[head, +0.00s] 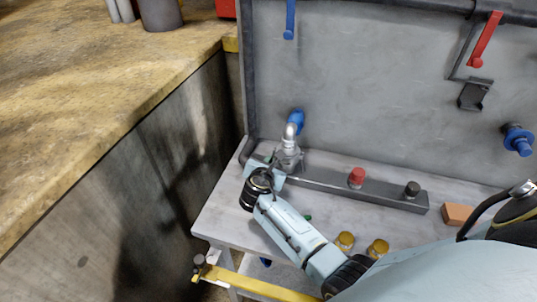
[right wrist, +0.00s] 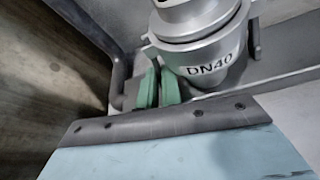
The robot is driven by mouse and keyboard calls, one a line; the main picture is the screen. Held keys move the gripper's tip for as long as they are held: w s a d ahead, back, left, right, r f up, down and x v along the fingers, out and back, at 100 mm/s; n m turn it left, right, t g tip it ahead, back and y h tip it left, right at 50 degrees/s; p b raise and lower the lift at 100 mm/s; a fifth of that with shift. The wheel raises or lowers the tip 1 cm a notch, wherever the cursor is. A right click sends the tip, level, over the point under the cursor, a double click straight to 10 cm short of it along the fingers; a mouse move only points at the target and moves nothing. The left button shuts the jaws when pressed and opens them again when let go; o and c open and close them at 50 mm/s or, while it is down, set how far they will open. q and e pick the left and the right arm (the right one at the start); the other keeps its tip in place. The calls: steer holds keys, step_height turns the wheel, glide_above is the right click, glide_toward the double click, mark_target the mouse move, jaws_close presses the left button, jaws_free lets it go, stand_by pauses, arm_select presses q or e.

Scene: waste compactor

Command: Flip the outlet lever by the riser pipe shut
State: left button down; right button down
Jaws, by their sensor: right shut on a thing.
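The metal outlet coupling (head: 288,155) stands on the grey bench under a silver elbow at the panel's left side. It shows close up, marked DN40, in the right wrist view (right wrist: 207,60). The dark riser pipe (head: 247,80) runs down the panel's left edge; its lower bend shows in the right wrist view (right wrist: 118,75). My right gripper (head: 273,168) is at the coupling's near left side. Its green fingertips (right wrist: 159,88) are close together between riser and coupling, shut on the outlet lever, which they mostly hide. A second dark lever (right wrist: 255,40) hangs on the coupling's right. My left gripper is not in view.
A grey rail with a red knob (head: 356,177) and a black knob (head: 412,189) lies right of the coupling. Two yellow knobs (head: 344,241) (head: 377,248) are near my right forearm. A concrete wall (head: 120,170) stands close on the left.

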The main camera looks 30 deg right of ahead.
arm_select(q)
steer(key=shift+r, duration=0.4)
arm_select(e)
steer(key=shift+s+f, duration=0.1)
steer(key=c, duration=1.6)
jaws_free()
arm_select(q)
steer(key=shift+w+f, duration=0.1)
arm_select(e)
steer(key=shift+d, duration=0.1)
